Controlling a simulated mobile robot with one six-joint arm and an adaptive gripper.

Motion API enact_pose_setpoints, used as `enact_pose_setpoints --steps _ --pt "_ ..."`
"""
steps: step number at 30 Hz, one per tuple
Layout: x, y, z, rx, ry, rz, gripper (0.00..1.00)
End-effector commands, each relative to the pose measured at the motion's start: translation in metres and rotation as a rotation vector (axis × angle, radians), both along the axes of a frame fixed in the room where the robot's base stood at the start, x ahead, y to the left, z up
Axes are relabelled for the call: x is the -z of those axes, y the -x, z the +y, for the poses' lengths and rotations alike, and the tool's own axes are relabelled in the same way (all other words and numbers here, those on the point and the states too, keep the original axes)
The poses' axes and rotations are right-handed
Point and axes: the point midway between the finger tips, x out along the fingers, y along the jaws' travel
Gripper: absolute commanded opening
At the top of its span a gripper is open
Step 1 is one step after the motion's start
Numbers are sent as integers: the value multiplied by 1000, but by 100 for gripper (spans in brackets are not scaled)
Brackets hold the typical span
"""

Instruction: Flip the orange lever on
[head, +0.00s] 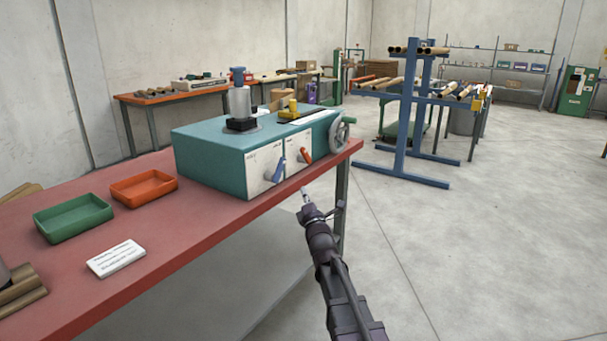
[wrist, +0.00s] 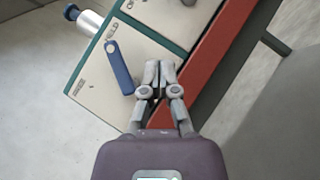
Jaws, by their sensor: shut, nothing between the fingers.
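The orange lever (head: 305,156) sits on the right part of the pale front panel of the teal machine (head: 208,160). It slants in the head view. I do not see it in the wrist view. A blue lever (head: 275,172) sits to its left on the same panel; in the wrist view this blue lever (wrist: 119,68) lies left of my fingers. My gripper (head: 305,191) is in front of the panel, below the orange lever in the picture and apart from it. In the wrist view my gripper (wrist: 159,66) is shut and empty, its fingertips together over the panel.
The machine stands on a red-topped bench (head: 165,215). A handwheel (head: 339,133) is at its right end. A green tray (head: 73,217), an orange tray (head: 143,187) and a white card (head: 116,258) lie left. A blue rack (head: 405,125) stands behind; the floor right is clear.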

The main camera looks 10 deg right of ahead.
Motion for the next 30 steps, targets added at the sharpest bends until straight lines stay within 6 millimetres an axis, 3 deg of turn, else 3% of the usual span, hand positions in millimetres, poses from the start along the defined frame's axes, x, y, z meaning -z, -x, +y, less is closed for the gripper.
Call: enact_pose_setpoints --steps 8,24,30 --pt "-10 -20 2 0 -1 0 0" --pt "-43 -93 11 0 -1 0 0" --pt "-56 -105 -2 1 0 1 0"
